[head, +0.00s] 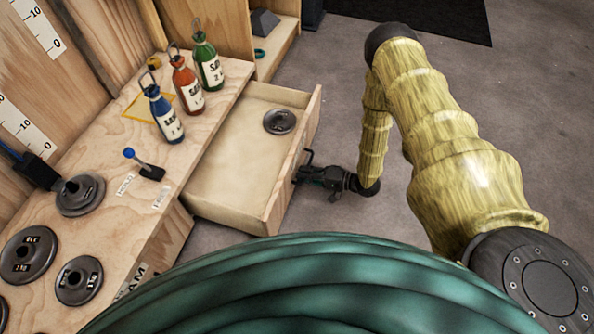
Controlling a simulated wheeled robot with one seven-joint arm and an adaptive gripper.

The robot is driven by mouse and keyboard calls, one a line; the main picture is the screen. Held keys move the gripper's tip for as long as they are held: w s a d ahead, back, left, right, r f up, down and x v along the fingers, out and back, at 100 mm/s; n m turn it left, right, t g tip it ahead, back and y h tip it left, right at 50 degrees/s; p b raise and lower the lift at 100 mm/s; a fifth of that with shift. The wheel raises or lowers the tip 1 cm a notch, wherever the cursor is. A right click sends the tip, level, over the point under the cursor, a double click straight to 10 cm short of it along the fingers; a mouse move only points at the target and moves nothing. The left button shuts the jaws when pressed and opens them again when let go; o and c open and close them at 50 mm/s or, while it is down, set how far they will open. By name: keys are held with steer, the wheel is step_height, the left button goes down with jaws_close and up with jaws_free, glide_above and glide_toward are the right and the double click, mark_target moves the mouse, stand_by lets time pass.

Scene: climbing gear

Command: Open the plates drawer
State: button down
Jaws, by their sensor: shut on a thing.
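The plates drawer (226,189) is a light wooden drawer pulled out from the bench front, with its inside in view from above. A single dark round plate (280,121) lies in its far part. The dark handle (308,157) is on the drawer's outer front panel. My gripper (301,176) is at that front panel, shut on the handle. The arm reaches to it from the right. The fingertips are small and partly hidden against the handle.
The wooden bench top (110,223) bears several dark plates, a blue-knobbed lever (143,165), and a blue bottle (163,114), a red bottle (187,86) and a green bottle (207,62). The grey floor (540,130) right of the drawer is clear. A black mat (430,18) lies at the back.

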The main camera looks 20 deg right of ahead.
steer(key=shift+w+d, duration=0.1)
steer(key=shift+d, duration=0.2)
steer(key=c, duration=1.7)
jaws_free()
steer(key=shift+o, duration=0.8)
steer(key=shift+a, duration=0.1)
steer(key=shift+s, duration=0.2)
steer(key=v, duration=1.2)
steer(key=shift+w+f, duration=0.1)
steer(key=shift+f, duration=0.05)
